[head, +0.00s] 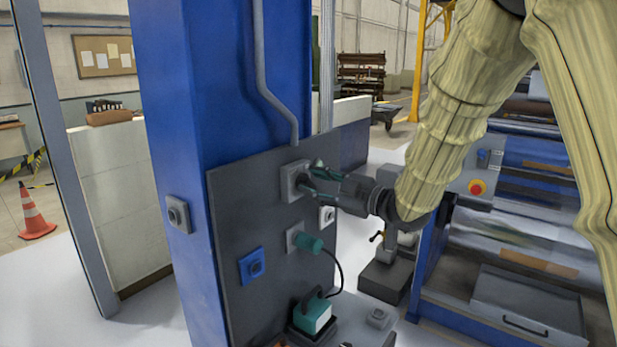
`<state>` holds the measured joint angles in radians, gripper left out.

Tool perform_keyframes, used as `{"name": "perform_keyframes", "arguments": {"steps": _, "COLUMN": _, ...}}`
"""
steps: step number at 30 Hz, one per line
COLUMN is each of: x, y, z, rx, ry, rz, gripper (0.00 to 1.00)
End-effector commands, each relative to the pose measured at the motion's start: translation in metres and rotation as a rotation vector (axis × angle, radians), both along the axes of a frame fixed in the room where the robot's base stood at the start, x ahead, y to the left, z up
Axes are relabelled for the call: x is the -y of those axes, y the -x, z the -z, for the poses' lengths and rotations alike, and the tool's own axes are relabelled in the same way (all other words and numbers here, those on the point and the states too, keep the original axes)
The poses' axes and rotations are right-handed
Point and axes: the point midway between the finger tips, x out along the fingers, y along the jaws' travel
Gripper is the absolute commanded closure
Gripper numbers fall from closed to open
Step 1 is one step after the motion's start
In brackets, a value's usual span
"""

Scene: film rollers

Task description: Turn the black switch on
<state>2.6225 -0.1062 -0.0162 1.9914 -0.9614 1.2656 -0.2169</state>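A grey switch box (290,188) with a dark part at its front is mounted near the top of the dark panel. My gripper (309,180) reaches in from the right with its fingertips at the front of this box. The fingers hide most of the dark part, so I cannot tell whether they touch it, how far apart they are, or how the switch is set.
Below my gripper are a small white fixture (327,215) and a teal plug (309,244) with a hanging black cable. A teal-and-black device (312,314) stands at the panel's foot. The blue column (165,120) rises behind; a roller machine (530,220) stands right.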

Motion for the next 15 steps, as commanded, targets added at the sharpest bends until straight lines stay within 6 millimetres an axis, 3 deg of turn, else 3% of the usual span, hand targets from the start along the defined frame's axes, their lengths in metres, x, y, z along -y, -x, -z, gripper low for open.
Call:
{"name": "perform_keyframes", "arguments": {"steps": 6, "x": -0.018, "y": -0.013, "z": -0.001, "rx": 0.000, "ry": 0.001, "rz": -0.001, "gripper": 0.62}}
{"name": "perform_keyframes", "arguments": {"steps": 15, "x": -0.022, "y": -0.017, "z": 0.000, "rx": 0.000, "ry": 0.001, "rz": 0.001, "gripper": 0.62}}
